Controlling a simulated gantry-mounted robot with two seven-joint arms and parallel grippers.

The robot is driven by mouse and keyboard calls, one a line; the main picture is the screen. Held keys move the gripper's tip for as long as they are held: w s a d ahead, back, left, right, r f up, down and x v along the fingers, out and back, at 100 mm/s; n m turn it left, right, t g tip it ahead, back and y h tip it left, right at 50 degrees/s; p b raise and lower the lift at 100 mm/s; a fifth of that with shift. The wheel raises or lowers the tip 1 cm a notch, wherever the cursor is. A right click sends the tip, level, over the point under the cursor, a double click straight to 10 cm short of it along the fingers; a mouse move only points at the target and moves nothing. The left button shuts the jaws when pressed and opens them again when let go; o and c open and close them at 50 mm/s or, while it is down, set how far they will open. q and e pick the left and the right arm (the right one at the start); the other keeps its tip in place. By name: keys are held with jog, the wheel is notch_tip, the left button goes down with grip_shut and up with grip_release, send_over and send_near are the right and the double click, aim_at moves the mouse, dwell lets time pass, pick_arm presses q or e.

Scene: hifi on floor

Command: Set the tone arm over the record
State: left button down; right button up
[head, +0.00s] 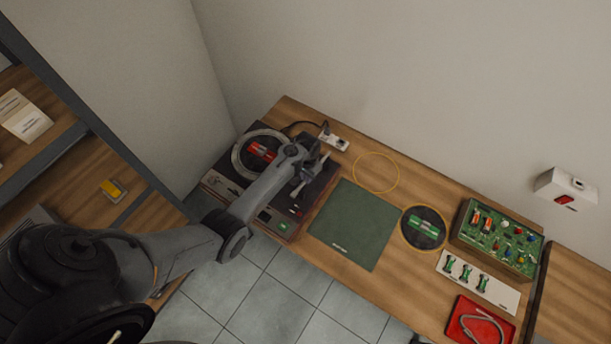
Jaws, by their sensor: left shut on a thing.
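The turntable (222,187) stands at the left end of the wooden workbench. Its round platter has a pale rim and carries the record (252,160), dark with a red label, partly covered by my arm. My left gripper (311,177) is over the right side of the turntable, right of the record. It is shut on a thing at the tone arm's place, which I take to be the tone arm. The tone arm itself is mostly hidden by the gripper and wrist. My right gripper is out of view.
A white power socket (334,141) sits behind the turntable. A green mat (354,224) lies to its right, then a dark disc with a green label (423,228), a circuit board box (497,238) and a red tray (479,322). A shelf (98,172) stands at left.

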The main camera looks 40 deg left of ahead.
pick_arm(q)
jog(key=shift+a+m, duration=0.3)
jog(key=a+m+p, duration=0.1)
jog(key=a+m, duration=0.1)
jog(key=a, duration=0.1)
jog(key=shift+r, duration=0.15)
jog(key=a+m, duration=0.2)
jog(key=m, duration=0.1)
jog(key=shift+w+a+f, duration=0.15)
jog(key=shift+w+f, duration=0.05)
jog(key=shift+w, duration=0.2)
jog(key=shift+w+a+m+b, duration=0.3)
jog(key=shift+a+m+b, duration=0.3)
jog(key=shift+a+m, duration=0.1)
jog(key=shift+w+a+m+b, duration=0.65)
jog(key=shift+a+m+b, duration=0.25)
jog(key=shift+m, duration=0.3)
jog(key=shift+a, duration=0.1)
jog(key=c, duration=1.1)
grip_release()
jog(key=shift+c, duration=0.2)
